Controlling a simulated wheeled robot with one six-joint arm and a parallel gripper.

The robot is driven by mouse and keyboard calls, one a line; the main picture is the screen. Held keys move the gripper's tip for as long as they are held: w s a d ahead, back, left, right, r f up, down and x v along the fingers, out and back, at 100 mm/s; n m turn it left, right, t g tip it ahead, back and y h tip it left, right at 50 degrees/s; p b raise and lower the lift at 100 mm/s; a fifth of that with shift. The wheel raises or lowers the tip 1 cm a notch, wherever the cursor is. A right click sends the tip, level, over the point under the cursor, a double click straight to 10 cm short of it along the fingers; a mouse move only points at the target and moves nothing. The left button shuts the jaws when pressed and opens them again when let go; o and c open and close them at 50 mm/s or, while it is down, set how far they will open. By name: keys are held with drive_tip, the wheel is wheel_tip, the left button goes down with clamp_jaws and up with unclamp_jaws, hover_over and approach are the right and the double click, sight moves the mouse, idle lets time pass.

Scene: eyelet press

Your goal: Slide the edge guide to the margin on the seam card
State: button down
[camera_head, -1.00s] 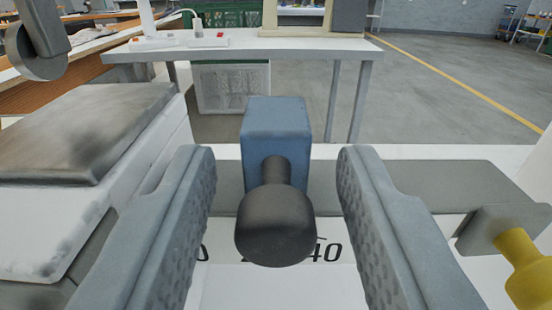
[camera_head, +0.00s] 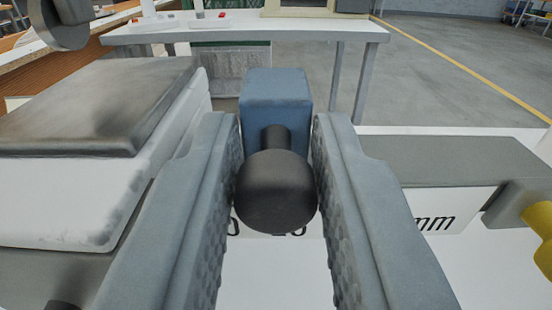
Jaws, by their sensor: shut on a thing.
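The edge guide is a blue block (camera_head: 277,90) with a black round knob (camera_head: 276,192) facing me, in the middle of the view. It sits on a grey rail (camera_head: 440,161) that runs left to right. My gripper (camera_head: 277,185) has its two ridged grey fingers shut on the knob, one on each side. Below the rail is a white scale strip (camera_head: 440,222) with black numbers; "mm" shows at the right, and the digits behind the knob and fingers are mostly hidden. I cannot make out the seam card.
A yellow knob (camera_head: 540,222) on a grey block stands at the rail's right end. A white machine body with a dark grey pad (camera_head: 95,105) stands close on the left. A white table (camera_head: 240,32) is behind. The rail between my right finger and the yellow knob is clear.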

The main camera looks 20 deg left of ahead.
drive_tip(key=c, duration=1.3)
unclamp_jaws()
drive_tip(key=shift+c, duration=0.2)
drive_tip(key=v, duration=1.7)
drive_tip(key=shift+s, duration=0.2)
drive_tip(key=s+d+r+m+h, duration=0.2)
drive_tip(key=s+d+r+h, duration=0.25)
drive_tip(key=s+r, duration=0.95)
drive_tip(key=s+d+r, duration=0.1)
drive_tip(key=s, duration=0.8)
drive_tip(key=s+d+r+m+h, duration=0.1)
drive_tip(key=s, duration=0.9)
drive_tip(key=shift+r+m, duration=0.3)
